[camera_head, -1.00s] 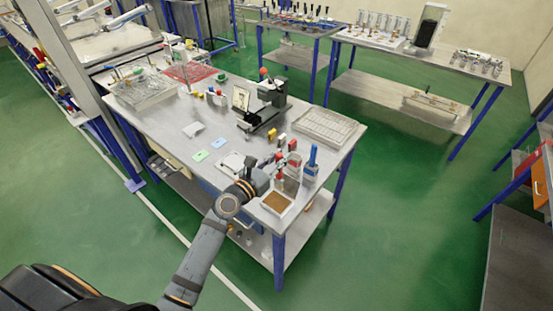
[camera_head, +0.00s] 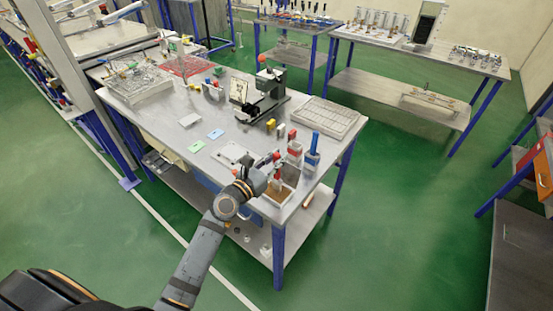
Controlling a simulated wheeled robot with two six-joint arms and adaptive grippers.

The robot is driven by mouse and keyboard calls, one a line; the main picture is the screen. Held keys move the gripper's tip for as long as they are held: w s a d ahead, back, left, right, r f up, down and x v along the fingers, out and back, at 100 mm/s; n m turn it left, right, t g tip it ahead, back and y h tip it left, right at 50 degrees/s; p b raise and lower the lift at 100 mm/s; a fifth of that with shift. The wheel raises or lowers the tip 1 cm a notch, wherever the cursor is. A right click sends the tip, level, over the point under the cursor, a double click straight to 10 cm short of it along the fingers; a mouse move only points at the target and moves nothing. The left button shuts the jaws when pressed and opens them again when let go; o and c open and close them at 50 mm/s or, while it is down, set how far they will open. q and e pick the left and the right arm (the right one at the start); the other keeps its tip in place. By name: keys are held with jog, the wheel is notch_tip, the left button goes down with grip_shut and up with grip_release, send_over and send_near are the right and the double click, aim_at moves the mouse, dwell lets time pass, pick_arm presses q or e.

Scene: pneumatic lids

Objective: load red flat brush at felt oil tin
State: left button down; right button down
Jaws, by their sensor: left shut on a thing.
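My left gripper (camera_head: 271,169) is at the near right corner of the workbench, shut on what looks like the red flat brush (camera_head: 277,174). The brush is small and partly hidden by the fingers. It is at the felt oil tin (camera_head: 284,199), a shallow square tin with a brown pad. I cannot tell whether the bristles touch the felt. My right gripper is not in view.
Just behind stand a red holder (camera_head: 294,150) with a red-handled tool and a blue holder (camera_head: 311,160) with a blue-handled one. A pale grid tray (camera_head: 326,117) and a dark press-like stand (camera_head: 266,98) are farther back. Coloured cards (camera_head: 215,134) lie to the left.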

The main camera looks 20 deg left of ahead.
pick_arm(q)
jog(key=shift+f, duration=0.15)
dwell(0.4)
jog(key=shift+f+b, duration=0.4)
jog(key=shift+b, duration=0.05)
jog(key=shift+s+f, duration=0.1)
jog(key=shift+f, duration=0.05)
dwell(1.2)
notch_tip(320, 180, up, 7)
jog(key=p, duration=0.8)
jog(key=shift+r, duration=0.2)
jog(key=shift+f, duration=0.1)
dwell(0.3)
